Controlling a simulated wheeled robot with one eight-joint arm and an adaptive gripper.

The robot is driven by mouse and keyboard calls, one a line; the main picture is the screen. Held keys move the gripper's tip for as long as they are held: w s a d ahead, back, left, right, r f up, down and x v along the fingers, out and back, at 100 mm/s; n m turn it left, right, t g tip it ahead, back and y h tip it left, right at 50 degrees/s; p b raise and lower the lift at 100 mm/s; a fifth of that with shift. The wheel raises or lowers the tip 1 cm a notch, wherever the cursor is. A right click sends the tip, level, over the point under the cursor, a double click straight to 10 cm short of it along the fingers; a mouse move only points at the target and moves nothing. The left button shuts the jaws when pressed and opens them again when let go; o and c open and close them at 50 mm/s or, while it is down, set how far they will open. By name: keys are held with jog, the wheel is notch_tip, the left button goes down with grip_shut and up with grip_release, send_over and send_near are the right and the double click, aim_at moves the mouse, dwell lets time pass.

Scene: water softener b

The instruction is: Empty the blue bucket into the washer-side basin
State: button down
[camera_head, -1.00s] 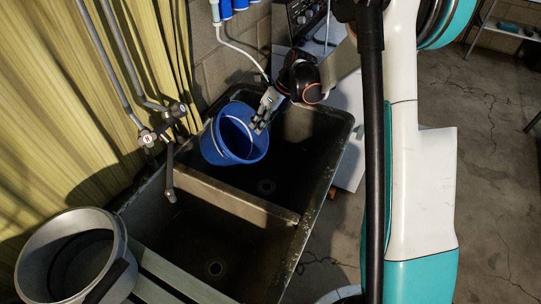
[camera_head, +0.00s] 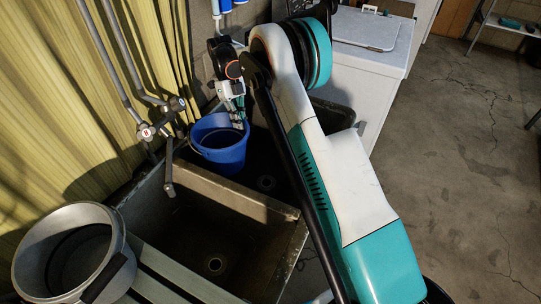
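The blue bucket (camera_head: 219,151) is over or in the far basin, mouth up and only slightly tilted. My gripper (camera_head: 238,121) is at the bucket's right rim, fingers pointing down, and appears shut on it. The far, washer-side basin (camera_head: 265,190) is dark with a round drain showing; my arm covers its right part. The bucket's inside is dark, so I cannot tell its contents. Whether the bucket's base touches the basin is unclear.
The near basin (camera_head: 205,232) is empty. A grey metal pot (camera_head: 45,240) stands at lower left. Taps and pipes (camera_head: 148,132) rise beside a yellow curtain (camera_head: 70,100). A white washer (camera_head: 375,60) stands behind the sink. Concrete floor (camera_head: 470,190) is clear on the right.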

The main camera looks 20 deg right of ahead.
jog(key=shift+r, duration=0.1)
jog(key=shift+r+p, duration=1.3)
jog(key=shift+r, duration=1.25)
